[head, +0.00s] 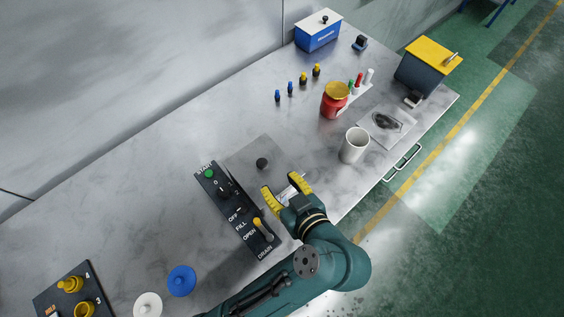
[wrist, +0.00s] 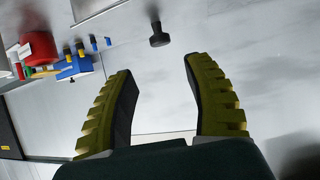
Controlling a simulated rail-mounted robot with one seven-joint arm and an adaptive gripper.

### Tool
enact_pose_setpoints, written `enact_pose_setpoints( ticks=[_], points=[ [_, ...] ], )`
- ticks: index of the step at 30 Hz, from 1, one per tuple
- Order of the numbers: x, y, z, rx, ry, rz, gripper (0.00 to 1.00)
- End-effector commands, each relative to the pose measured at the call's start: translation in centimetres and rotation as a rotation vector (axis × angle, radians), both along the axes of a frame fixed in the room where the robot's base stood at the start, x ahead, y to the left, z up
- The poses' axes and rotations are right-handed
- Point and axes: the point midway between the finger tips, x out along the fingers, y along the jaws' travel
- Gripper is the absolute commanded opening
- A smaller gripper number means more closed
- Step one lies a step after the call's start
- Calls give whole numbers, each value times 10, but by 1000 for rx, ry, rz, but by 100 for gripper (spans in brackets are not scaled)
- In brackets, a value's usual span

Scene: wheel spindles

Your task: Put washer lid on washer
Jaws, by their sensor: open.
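A flat grey square plate (head: 262,145) with a short black knob (head: 262,163) lies on the bench beside a dark control panel (head: 235,208). It looks like the washer lid, but I cannot tell whether it covers anything. The black knob also shows in the wrist view (wrist: 159,37), beyond my fingertips and apart from them. My gripper (head: 283,187), with yellow ribbed fingers, is open at the right of the panel. In the wrist view my gripper (wrist: 160,68) has nothing between its fingers. A blue box (head: 318,38) with a white top and black knob stands at the back.
Several small blue and yellow pegs (head: 303,79) stand behind. Blue (head: 181,281) and white (head: 148,306) discs lie at the lower left.

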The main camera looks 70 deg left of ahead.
Motion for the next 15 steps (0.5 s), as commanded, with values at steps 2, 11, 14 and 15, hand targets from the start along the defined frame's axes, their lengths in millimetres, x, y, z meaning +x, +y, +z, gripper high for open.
enact_pose_setpoints(
  ticks=[2,11,14,15],
  points=[
    [1,-6,4,1,0,-1,51],
    [1,-8,4,0,0,-1,51],
    [23,-14,12,-16,-22,-95,51],
    [43,-21,21,-25,-41,-188,51]
  ],
)
